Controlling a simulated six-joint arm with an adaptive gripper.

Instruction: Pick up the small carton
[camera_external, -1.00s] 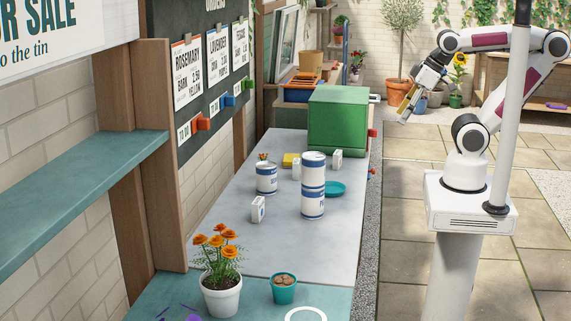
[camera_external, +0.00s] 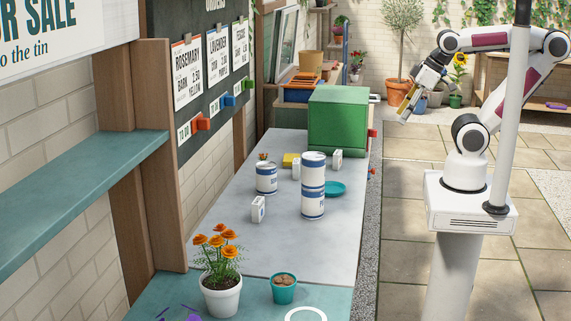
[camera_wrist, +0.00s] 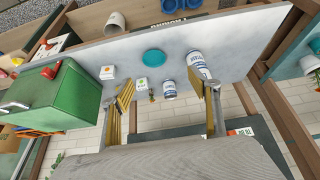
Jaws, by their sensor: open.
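Three small white cartons stand on the grey bench top: one at the front left (camera_external: 258,209), one behind the tins (camera_external: 296,170) and one by the green box (camera_external: 337,159). I cannot tell which one the task means. My gripper (camera_external: 404,112) is in the air right of the bench, away from the cartons. In the wrist view its two yellow fingers (camera_wrist: 168,92) are wide apart with nothing held between them.
Two blue-and-white tins (camera_external: 312,188) are stacked mid-bench, with another tin (camera_external: 266,178) to their left. A teal saucer (camera_external: 335,188), a yellow object (camera_external: 290,160) and a large green box (camera_external: 338,120) are nearby. Potted flowers (camera_external: 221,295) and a teal pot (camera_external: 284,291) stand in front.

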